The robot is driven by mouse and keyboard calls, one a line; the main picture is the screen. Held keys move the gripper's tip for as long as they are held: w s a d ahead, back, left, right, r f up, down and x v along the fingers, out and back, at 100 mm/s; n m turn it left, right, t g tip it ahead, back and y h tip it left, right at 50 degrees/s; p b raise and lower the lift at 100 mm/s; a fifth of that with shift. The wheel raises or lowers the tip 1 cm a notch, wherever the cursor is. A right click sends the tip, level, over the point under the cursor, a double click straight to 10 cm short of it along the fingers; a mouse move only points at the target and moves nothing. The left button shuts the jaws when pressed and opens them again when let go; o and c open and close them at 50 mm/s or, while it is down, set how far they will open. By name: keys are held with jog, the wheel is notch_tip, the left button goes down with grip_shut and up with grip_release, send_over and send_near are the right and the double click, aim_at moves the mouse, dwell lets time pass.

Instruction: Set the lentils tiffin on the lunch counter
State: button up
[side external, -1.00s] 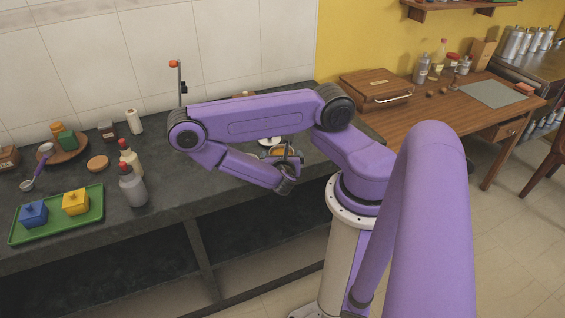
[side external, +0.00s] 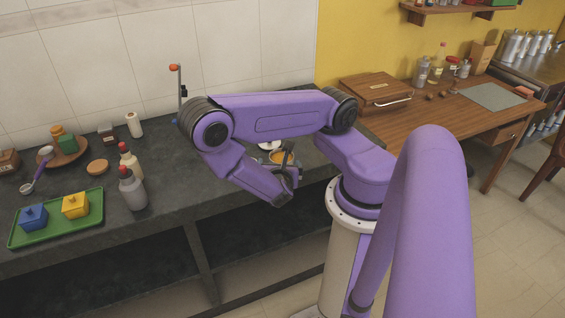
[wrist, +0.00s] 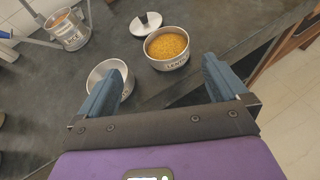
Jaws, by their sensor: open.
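The lentils tiffin (wrist: 167,57) is a round steel pot with orange-yellow contents and a label only partly readable. It stands upright and uncovered on the dark stone counter (side external: 170,228); part of it shows beside my gripper in the side view (side external: 279,157). In the wrist view, my gripper (wrist: 163,82) is open and empty. Its two blue-grey fingers are apart, with the tiffin beyond the gap between them. I see no contact. In the side view my gripper (side external: 290,174) is small and partly hidden by the wrist. I cannot tell which surface is the lunch counter.
A steel lid (wrist: 146,25) lies behind the tiffin. An empty steel bowl (wrist: 103,70) sits beside the left finger. Another labelled canister (wrist: 72,38) stands farther left. A wooden table (side external: 420,118) at right bears a grey mat (side external: 492,95). Bottles (side external: 132,190) and a green tray (side external: 55,232) stand left.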

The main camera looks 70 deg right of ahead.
jog(key=s+a+r+m+g+y, duration=0.2)
jog(key=s+a+r+m+y, duration=0.2)
jog(key=a+r, duration=0.5)
jog(key=s+a+r+m+g+y, duration=0.2)
jog(key=s+a+r+m+y, duration=0.2)
jog(key=a+r+y, duration=0.4)
jog(key=shift+a+r+m+g+y, duration=0.4)
jog(key=shift+a+r, duration=0.35)
jog(key=shift+r, duration=0.15)
